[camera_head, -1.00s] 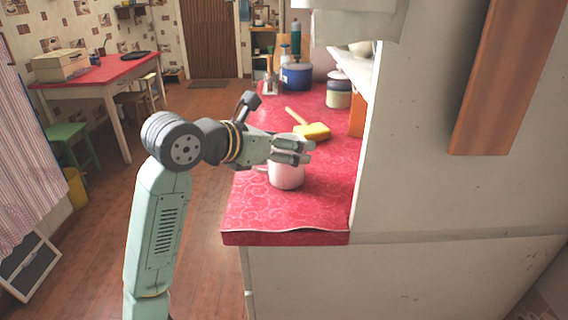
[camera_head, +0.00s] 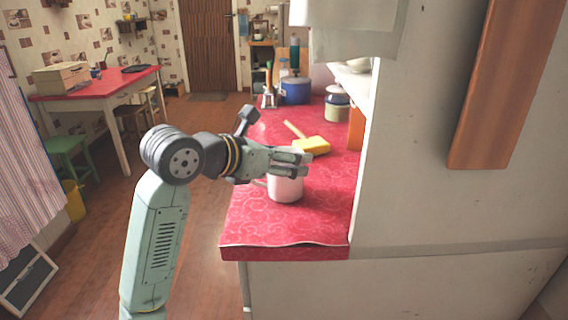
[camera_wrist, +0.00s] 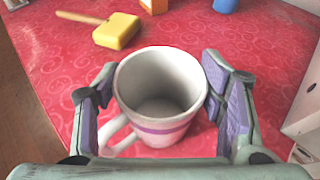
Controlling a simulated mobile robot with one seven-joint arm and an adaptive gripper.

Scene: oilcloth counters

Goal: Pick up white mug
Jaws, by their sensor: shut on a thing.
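The white mug (camera_head: 285,187) stands upright on the red patterned counter (camera_head: 285,225) in the head view, below my gripper's fingers. In the wrist view the mug (camera_wrist: 160,100) is empty, has a purple band, and its handle points to the lower left. My gripper (camera_head: 296,160) is shut on the mug, with one purple-padded finger on each side of it in the wrist view (camera_wrist: 165,100). From these views I cannot tell whether the mug's base is clear of the counter.
A yellow block-headed tool (camera_head: 311,146) with a wooden handle lies behind the mug. A blue pot (camera_head: 295,91) and a cream canister (camera_head: 337,108) stand farther back. A white cabinet side (camera_head: 430,190) bounds the counter at right. The counter front is clear.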

